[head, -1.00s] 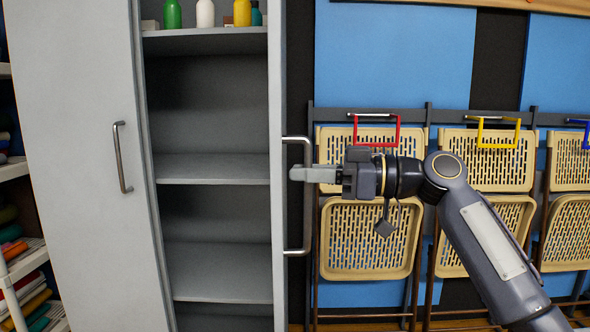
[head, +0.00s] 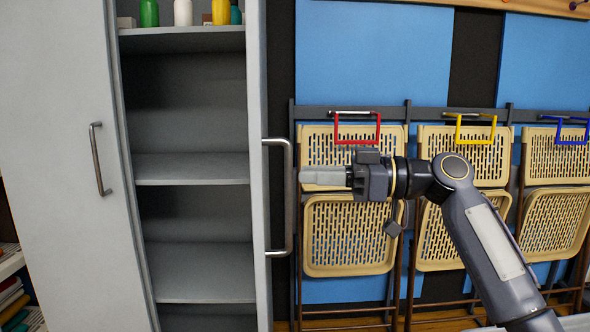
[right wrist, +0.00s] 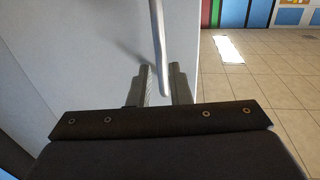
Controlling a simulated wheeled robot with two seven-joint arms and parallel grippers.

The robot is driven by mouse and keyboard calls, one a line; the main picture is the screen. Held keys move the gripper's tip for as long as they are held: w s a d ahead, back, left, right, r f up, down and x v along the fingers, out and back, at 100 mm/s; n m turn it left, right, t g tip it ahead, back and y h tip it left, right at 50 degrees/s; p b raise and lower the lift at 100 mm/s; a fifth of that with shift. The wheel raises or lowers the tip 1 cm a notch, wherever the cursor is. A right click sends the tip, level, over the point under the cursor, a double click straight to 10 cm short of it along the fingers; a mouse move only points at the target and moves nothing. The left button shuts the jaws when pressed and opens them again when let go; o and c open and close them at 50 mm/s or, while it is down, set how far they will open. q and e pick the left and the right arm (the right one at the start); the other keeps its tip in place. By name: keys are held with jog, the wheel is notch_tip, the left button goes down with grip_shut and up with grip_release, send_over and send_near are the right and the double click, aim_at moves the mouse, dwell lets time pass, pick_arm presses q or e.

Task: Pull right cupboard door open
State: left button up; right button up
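The right cupboard door (head: 257,200) stands swung outward, seen nearly edge-on, with the shelves beside it exposed. Its metal bar handle (head: 289,205) is on its right-hand face; the handle also shows in the right wrist view (right wrist: 158,45). My right gripper (head: 302,175) points left at the handle's middle, with its fingertips just right of the bar in the head view. In the right wrist view its two fingers (right wrist: 162,88) are apart, and the bar appears between them, without visible grip. My left gripper is not in view.
The left cupboard door (head: 60,180) with its own handle (head: 100,160) covers the left side. Bottles (head: 183,12) stand on an upper shelf (head: 185,38). Folded tan chairs (head: 350,235) hang on the wall to the right, behind my arm. Tiled floor (right wrist: 265,85) is clear.

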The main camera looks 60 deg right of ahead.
jog(key=shift+v, duration=1.55)
